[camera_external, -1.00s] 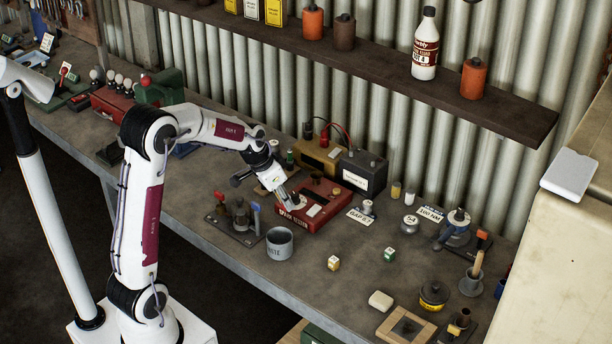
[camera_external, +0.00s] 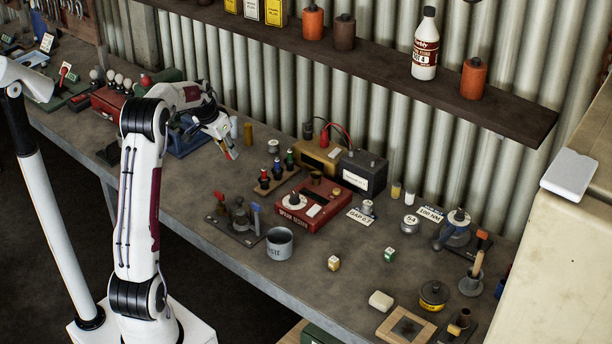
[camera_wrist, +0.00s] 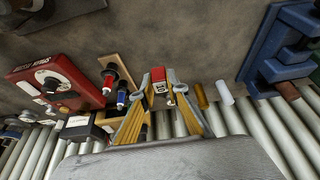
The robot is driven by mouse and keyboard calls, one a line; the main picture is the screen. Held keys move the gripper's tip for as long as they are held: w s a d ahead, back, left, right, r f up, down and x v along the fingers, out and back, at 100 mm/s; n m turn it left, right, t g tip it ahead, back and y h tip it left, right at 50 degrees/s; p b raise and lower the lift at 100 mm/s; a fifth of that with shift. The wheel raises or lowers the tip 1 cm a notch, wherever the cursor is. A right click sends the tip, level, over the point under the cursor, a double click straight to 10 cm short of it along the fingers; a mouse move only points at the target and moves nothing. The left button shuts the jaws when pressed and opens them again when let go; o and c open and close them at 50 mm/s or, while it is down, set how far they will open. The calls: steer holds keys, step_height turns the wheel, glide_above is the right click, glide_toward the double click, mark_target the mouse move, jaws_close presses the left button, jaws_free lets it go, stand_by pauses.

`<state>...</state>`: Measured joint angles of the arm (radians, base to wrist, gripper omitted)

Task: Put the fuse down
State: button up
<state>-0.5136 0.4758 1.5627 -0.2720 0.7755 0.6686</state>
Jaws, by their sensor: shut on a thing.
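My gripper (camera_external: 230,153) is over the left-middle part of the bench, its fingers pointing down and to the right. In the wrist view, my gripper (camera_wrist: 159,88) is shut on a small block with a red top and a pale front, which I take to be the fuse (camera_wrist: 159,75). The fuse sits between the two grey fingertips. In the external view only a small orange-red patch shows at the fingertips. I cannot tell whether the fuse touches the bench.
A brass-coloured post (camera_external: 248,133) stands just right of my gripper. A wooden rack with coloured pegs (camera_external: 264,188) and a red tester box (camera_external: 330,213) are further right. A blue vice-like tool (camera_wrist: 284,50) is on the other side. Bare bench lies around the gripper.

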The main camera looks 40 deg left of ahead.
steer(key=shift+w+a+r, duration=0.1)
steer(key=shift+a+r, duration=0.25)
steer(key=shift+a, duration=0.4)
steer(key=shift+w+a+r, duration=0.1)
steer(key=shift+a+r, duration=0.2)
steer(key=shift+a, duration=0.4)
steer(key=shift+f, duration=0.1)
glide_above(230, 175)
steer(key=s, duration=0.2)
steer(key=shift+w+f, duration=0.15)
steer(key=shift+f, duration=2.25)
steer(key=shift+f, duration=0.1)
steer(key=shift+f, duration=2.4)
steer(key=shift+f, duration=0.15)
steer(key=o, duration=0.8)
